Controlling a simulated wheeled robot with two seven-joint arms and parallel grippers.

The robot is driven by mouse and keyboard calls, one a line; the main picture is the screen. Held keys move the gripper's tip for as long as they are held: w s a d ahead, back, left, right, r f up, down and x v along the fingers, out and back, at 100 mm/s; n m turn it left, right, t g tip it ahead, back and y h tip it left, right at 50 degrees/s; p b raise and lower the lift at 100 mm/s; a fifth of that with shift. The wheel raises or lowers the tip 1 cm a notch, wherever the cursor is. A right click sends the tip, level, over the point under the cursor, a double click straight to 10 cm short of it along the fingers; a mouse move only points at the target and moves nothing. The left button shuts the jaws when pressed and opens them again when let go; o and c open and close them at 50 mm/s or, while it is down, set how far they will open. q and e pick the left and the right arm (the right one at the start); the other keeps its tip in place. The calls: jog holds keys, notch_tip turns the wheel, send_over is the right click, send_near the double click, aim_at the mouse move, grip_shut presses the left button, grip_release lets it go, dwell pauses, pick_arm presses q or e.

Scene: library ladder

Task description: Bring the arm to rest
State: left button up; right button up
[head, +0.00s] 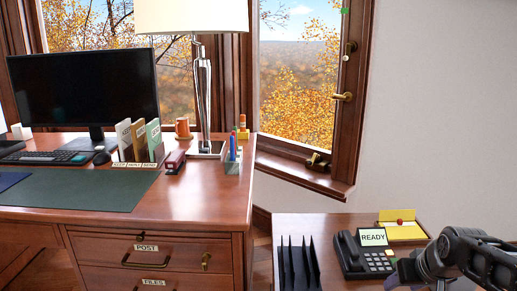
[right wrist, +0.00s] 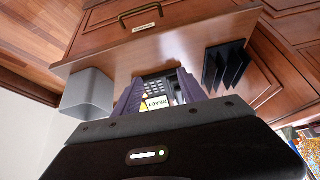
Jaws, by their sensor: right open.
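My right arm comes in at the lower right corner of the head view, over the right side of the small side table (head: 340,225). In the right wrist view my right gripper (right wrist: 157,82) has its two purple fingers apart, with nothing held between them. The black desk phone (head: 352,262) with its READY screen (head: 373,237) lies beyond and between the fingers in that view, where the READY screen (right wrist: 156,103) also shows. In the head view the phone is just left of my arm. My left gripper is in neither view.
A black file sorter (head: 297,262) stands left of the phone. A yellow note holder (head: 401,231) is behind it. A grey bin (right wrist: 88,93) shows in the wrist view. The large desk (head: 200,200) holds a monitor (head: 84,90), lamp (head: 203,85) and pen cup (head: 233,165).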

jog(key=w+a+f+m+y, duration=0.1)
jog(key=a+f, duration=0.7)
jog(key=f, duration=0.3)
jog(key=w+a+f+y, duration=0.1)
jog(key=a+f+y, duration=0.1)
jog(key=a+f, duration=0.7)
jog(key=s+a+f+g+y, duration=0.1)
jog(key=s+a+f+g, duration=0.1)
jog(key=s+a+f, duration=0.4)
jog(key=s+a+f+g, duration=0.2)
jog(key=s+a+f, duration=0.1)
jog(key=s+f, duration=0.55)
jog(key=s+a+f+g+y, duration=0.1)
jog(key=s+a+f, duration=0.35)
jog(key=s, duration=0.45)
notch_tip(320, 180, up, 27)
jog(key=n+p, duration=0.1)
jog(key=p, duration=2.6)
jog(key=shift+s+a+f, duration=0.15)
jog(key=shift+a+f, duration=0.05)
jog(key=shift+a, duration=0.25)
